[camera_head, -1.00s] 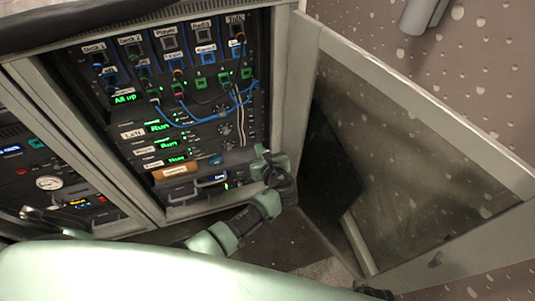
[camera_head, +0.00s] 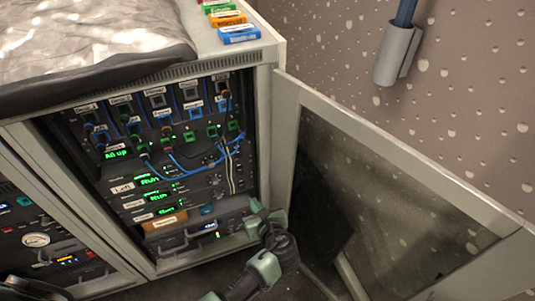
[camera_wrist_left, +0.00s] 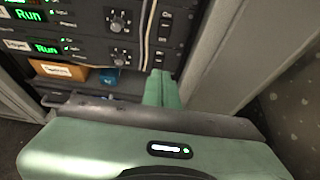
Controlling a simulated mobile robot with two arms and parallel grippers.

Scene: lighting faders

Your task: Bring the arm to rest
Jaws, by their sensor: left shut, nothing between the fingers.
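My left gripper (camera_head: 256,206) is at the lower right corner of the open rack cabinet (camera_head: 268,130), in front of the lowest rack units. Its green fingers are together with nothing between them. In the left wrist view the shut fingers (camera_wrist_left: 161,88) point up toward the rack front, beside the cabinet's right post. Whether they touch anything cannot be told. My right gripper is not seen.
The open glass door (camera_head: 395,190) stands right of my left arm. Blue patch cables (camera_head: 190,168) hang across the rack. An orange labelled block (camera_head: 165,222) sits in a low slot. Coloured labelled boxes (camera_head: 238,33) lie on the cabinet top.

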